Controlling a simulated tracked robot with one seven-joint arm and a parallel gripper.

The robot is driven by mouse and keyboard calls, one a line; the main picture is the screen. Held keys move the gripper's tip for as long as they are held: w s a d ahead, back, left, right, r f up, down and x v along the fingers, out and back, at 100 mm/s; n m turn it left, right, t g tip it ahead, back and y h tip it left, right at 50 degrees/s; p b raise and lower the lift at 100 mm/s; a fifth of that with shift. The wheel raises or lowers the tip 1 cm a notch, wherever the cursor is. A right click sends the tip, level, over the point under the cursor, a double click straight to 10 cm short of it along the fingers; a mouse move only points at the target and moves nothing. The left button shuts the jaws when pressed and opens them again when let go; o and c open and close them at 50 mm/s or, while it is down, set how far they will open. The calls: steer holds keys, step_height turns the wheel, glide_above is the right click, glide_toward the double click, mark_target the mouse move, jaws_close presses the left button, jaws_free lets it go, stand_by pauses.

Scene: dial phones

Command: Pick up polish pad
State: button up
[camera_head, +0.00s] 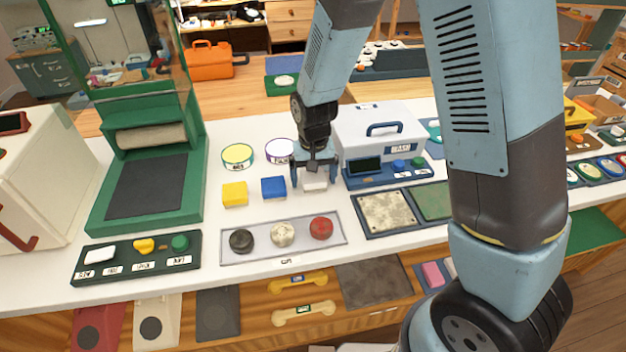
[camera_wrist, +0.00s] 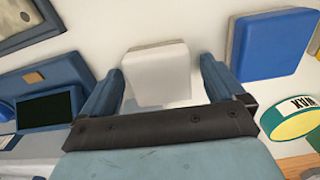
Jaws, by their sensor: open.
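A small white pad-like block (camera_head: 316,185) lies on the white counter, right of a blue block (camera_head: 273,187) and a yellow block (camera_head: 235,194). No label on the white block can be read, so I cannot be sure it is the polish pad. My gripper (camera_head: 314,178) points down over it, open. In the wrist view the white block (camera_wrist: 157,72) sits between the two blue fingers of my gripper (camera_wrist: 161,70), with a gap on each side. The blue block (camera_wrist: 268,44) lies outside the right finger.
A white box with a blue handle (camera_head: 380,132) and a dark screen unit (camera_head: 366,167) stand close right of my gripper. Two round tins (camera_head: 238,156) stand behind the blocks. A tray (camera_head: 261,246) with black, cream and red round pieces lies in front.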

steer(key=c, duration=1.2)
steer(key=shift+o, duration=0.2)
steer(key=shift+s+d+r, duration=0.1)
steer(key=shift+s+r, duration=0.25)
steer(key=s+d+r, duration=0.1)
steer(key=s+r, duration=0.1)
steer(key=s, duration=0.2)
steer(key=s+d+r, duration=0.1)
steer(key=s+r, duration=0.2)
steer(key=s, duration=0.1)
steer(key=s+d+r, duration=0.1)
steer(key=s+r, duration=0.1)
steer(key=s, duration=0.3)
steer(key=shift+d+r, duration=0.15)
steer(key=shift+d, duration=0.05)
steer(key=o, duration=0.6)
steer(key=shift+c, duration=0.2)
steer(key=c, duration=0.3)
